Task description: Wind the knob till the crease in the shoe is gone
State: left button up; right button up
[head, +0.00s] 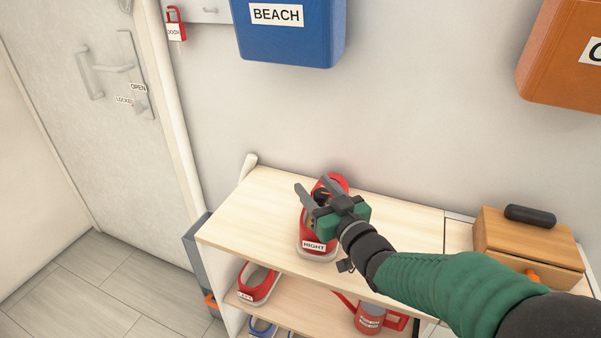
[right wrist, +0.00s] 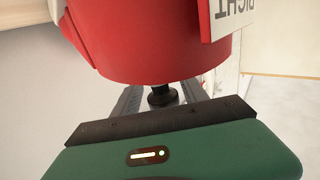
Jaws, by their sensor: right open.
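The red shoe labelled RIGHT (head: 306,228) stands on the top of the light wood shelf (head: 255,205), partly hidden behind my right gripper. In the right wrist view the red shoe (right wrist: 160,55) fills the top of the picture. A dark round knob (right wrist: 161,97) on a short stem shows just beside the red surface. My right gripper (head: 311,187) is open at the shoe, and in the right wrist view its two fingers lie on either side of the knob. I cannot tell whether they touch it. No crease can be made out. My left gripper is not in view.
A red shoe (head: 262,286) and a red watering can (head: 369,318) are on the lower shelf. A wooden box (head: 510,238) stands to the right. Blue (head: 290,45) and orange (head: 560,60) bins hang on the wall. The top's left part is clear.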

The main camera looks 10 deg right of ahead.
jog(key=shift+w+a, duration=0.15)
jog(key=shift+w, duration=0.05)
jog(key=shift+a+r, duration=0.1)
jog(key=shift+a, duration=0.05)
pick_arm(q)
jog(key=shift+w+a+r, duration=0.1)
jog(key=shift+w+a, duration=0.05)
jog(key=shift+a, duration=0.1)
pick_arm(e)
jog(key=shift+s+r, duration=0.1)
jog(key=shift+s, duration=0.05)
jog(key=shift+c, duration=1)
jog(key=shift+d, duration=0.25)
jog(key=c, duration=0.5)
jog(key=shift+a, duration=0.15)
grip_shut()
